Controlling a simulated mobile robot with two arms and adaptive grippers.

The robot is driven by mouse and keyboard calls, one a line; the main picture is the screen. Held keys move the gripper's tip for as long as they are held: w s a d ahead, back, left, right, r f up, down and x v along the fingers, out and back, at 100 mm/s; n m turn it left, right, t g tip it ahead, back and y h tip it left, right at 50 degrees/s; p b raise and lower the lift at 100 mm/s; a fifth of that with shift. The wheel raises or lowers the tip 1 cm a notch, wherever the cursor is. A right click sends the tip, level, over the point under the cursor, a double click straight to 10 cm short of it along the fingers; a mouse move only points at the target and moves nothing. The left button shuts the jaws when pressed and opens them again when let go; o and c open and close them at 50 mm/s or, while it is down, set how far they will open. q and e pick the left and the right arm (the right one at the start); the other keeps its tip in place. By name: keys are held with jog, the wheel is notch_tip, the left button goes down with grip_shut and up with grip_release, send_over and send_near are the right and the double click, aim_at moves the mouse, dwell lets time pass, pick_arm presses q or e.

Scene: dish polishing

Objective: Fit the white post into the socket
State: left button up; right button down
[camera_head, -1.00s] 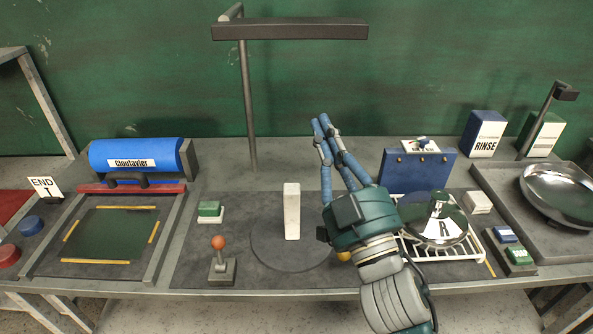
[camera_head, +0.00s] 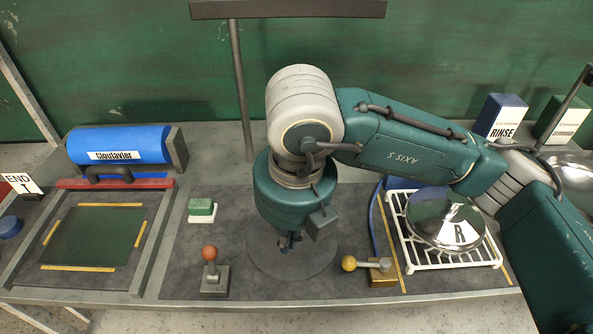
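The white post does not show; my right arm covers the place where it stood upright, over the dark round disc (camera_head: 262,262) on the bench mat. My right gripper (camera_head: 290,242) points down above this disc. Only small dark parts of its fingers show below the teal wrist, so I cannot tell whether it is open or shut, or whether it holds the post. I cannot make out a socket. My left gripper is out of view.
A red-ball lever (camera_head: 213,272) stands left of the disc, and a yellow-ball lever (camera_head: 370,267) right of it. A shiny dish (camera_head: 437,212) marked R lies on a white rack (camera_head: 420,262). A lamp pole (camera_head: 240,90) rises behind. A green block (camera_head: 201,208) sits back left.

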jog(key=shift+w+d+r+t+h, duration=0.15)
jog(key=shift+w+d+r+h, duration=0.05)
jog(key=shift+w+d, duration=0.2)
jog(key=shift+w+d+r+t+h, duration=0.15)
jog(key=shift+w+d+h, duration=0.1)
jog(key=shift+d, duration=0.25)
jog(key=w+p, duration=0.2)
jog(key=w, duration=0.2)
jog(key=w+p, duration=0.2)
jog(key=w, duration=0.2)
jog(key=w+p, duration=0.3)
jog(key=w, duration=0.1)
jog(key=shift+w+r, duration=0.2)
jog(key=shift+r, duration=0.05)
jog(key=shift+s+f+p, duration=0.15)
jog(key=shift+f+p, duration=0.3)
jog(key=shift+f+b, duration=0.6)
jog(key=shift+b, duration=0.1)
jog(key=shift+s+b, duration=0.15)
jog(key=shift+b, duration=0.15)
